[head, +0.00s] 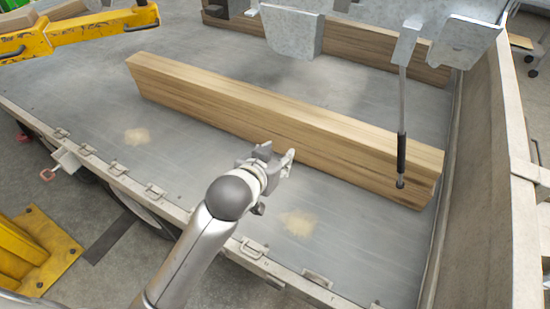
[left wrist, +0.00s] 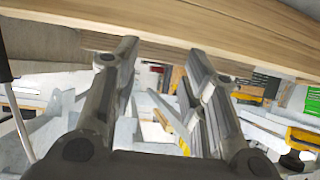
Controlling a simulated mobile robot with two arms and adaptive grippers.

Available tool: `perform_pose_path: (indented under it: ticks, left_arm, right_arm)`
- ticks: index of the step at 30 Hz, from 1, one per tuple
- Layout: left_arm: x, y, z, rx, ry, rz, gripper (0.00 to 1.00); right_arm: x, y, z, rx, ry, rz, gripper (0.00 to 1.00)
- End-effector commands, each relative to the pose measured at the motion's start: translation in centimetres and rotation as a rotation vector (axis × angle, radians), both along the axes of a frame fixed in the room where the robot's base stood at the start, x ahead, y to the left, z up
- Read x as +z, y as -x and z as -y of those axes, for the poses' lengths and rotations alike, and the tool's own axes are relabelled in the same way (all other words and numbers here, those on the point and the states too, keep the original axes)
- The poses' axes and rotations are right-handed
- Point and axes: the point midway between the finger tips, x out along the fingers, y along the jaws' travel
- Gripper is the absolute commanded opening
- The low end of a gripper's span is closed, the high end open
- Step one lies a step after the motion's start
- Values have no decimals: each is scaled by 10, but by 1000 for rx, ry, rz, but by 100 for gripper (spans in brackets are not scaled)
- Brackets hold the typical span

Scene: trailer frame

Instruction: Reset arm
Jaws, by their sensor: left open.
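My left gripper (head: 276,158) is over the grey trailer bed in the head view, close to the near side of a long wooden beam (head: 280,117). In the left wrist view its two fingers (left wrist: 160,75) stand apart with nothing between them. The beam (left wrist: 190,30) crosses the top of that view, beyond the fingertips. I cannot tell whether the gripper touches it. My left arm reaches in from the bottom of the head view. My right gripper is not in view.
The trailer bed (head: 80,95) has an edge with several latches along the near side. A second beam (head: 360,45) lies farther back. Grey metal parts and a thin rod (head: 402,110) hang at upper right. A side wall (head: 490,190) stands right; yellow bars (head: 100,27) are at upper left.

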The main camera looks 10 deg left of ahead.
Motion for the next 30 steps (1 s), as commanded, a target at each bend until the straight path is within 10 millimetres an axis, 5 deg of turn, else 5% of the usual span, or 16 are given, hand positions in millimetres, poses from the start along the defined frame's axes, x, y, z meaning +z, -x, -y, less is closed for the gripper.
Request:
perform_pose_path:
  ticks: [20,25,30]
  left_arm:
    - [-10,6,-4,4,-5,-25,40]
    - [-51,48,-27,29,-26,-165,40]
    - [-103,122,-63,52,-72,-384,40]
  right_arm:
    - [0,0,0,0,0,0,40]
    - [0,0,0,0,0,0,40]
    - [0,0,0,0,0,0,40]
